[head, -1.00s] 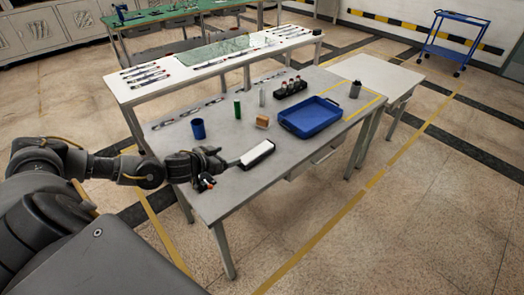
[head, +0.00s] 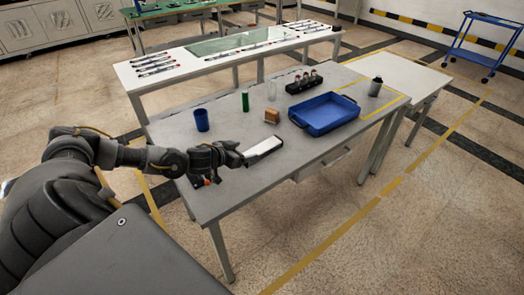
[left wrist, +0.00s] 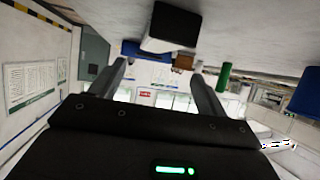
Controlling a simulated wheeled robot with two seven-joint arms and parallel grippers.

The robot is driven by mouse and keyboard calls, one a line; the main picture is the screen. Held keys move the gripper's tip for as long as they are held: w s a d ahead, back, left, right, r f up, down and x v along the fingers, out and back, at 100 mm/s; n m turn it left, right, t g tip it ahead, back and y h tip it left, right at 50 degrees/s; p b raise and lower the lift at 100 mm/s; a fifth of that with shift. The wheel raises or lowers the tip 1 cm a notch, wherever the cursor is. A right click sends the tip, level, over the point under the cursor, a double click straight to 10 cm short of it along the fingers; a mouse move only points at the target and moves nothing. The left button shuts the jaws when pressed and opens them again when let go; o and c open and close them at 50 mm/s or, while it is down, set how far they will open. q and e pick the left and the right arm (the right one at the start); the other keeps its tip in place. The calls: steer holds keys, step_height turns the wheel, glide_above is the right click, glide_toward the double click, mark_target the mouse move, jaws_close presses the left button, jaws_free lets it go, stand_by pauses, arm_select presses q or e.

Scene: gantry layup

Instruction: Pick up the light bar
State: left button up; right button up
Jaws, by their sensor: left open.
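The light bar (head: 264,147) is a flat bar with a white face and dark edging, lying on the near part of the grey table. In the left wrist view it shows as a dark block with a white face (left wrist: 156,44), ahead of the fingers. My left gripper (head: 242,156) is at the bar's left end, low over the table. Its two fingers (left wrist: 158,77) are apart with nothing between them. The arm hides part of the bar's near end in the head view, and I cannot tell whether it is touched. My right gripper is not in view.
A blue cup (head: 202,121), green cylinder (head: 245,102), brown block (head: 272,116), clear cylinder (head: 271,91) and blue tray (head: 298,121) stand beyond the bar. A black holder (head: 304,85) and grey bottle (head: 375,88) are farther back. The table's front right is clear.

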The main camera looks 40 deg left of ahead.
mark_target(261, 147)
arm_select(q)
steer(key=shift+x, duration=1.55)
steer(key=x, duration=0.1)
steer(key=p+x, duration=0.1)
steer(key=x, duration=0.3)
steer(key=shift+d+f+p, duration=0.1)
steer(key=shift+d+p, duration=0.15)
steer(key=shift+p, duration=0.05)
steer(key=shift+c, duration=0.3)
steer(key=c, duration=1.2)
